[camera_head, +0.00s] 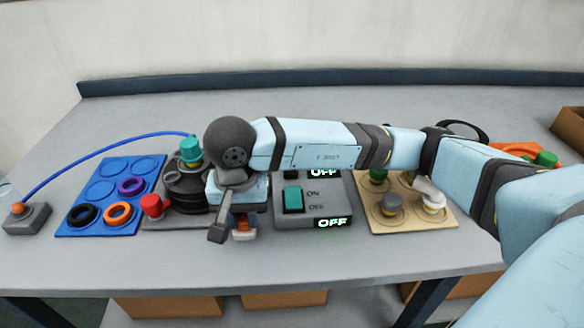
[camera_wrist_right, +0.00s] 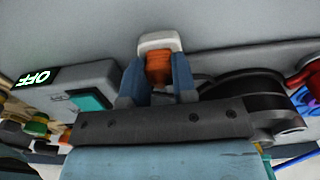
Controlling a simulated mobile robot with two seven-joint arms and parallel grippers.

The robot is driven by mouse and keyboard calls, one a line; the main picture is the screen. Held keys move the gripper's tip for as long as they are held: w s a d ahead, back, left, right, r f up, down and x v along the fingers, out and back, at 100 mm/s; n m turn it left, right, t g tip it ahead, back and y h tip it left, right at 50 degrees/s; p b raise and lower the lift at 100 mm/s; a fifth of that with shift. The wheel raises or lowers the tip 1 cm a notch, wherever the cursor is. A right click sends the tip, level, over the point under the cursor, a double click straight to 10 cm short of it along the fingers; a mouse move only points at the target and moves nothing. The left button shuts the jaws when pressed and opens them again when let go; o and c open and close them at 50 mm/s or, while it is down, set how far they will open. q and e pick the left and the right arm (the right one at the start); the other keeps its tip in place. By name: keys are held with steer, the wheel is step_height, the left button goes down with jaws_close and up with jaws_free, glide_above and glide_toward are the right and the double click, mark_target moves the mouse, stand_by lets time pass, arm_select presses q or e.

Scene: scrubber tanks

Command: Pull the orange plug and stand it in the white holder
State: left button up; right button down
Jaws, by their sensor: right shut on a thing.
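My right gripper (camera_head: 242,221) is at the front of the table, just left of the grey switch box. In the right wrist view its two blue fingers (camera_wrist_right: 157,75) are closed on a ribbed orange plug (camera_wrist_right: 159,68). A white block, which looks like the white holder (camera_wrist_right: 160,41), lies right at the plug's far end. I cannot tell whether the plug sits in it or only touches it. In the head view the gripper and wrist hide most of both. My left gripper is not in view.
A dark tank with a teal cap (camera_head: 190,150) and a red knob (camera_head: 152,206) stands left of my gripper. The switch box (camera_head: 318,212) reads OFF. A blue ring tray (camera_head: 68,229), a cable block (camera_head: 27,220) and a tan board (camera_head: 420,222) stand around. The front strip is clear.

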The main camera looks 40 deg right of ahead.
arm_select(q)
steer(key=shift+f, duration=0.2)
arm_select(e)
steer(key=shift+f, duration=0.1)
steer(key=shift+c, duration=1.8)
jaws_free()
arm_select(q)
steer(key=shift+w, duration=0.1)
arm_select(e)
step_height(320, 180, up, 7)
steer(key=p, duration=0.3)
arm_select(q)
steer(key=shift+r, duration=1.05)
arm_select(e)
steer(key=shift+r, duration=0.75)
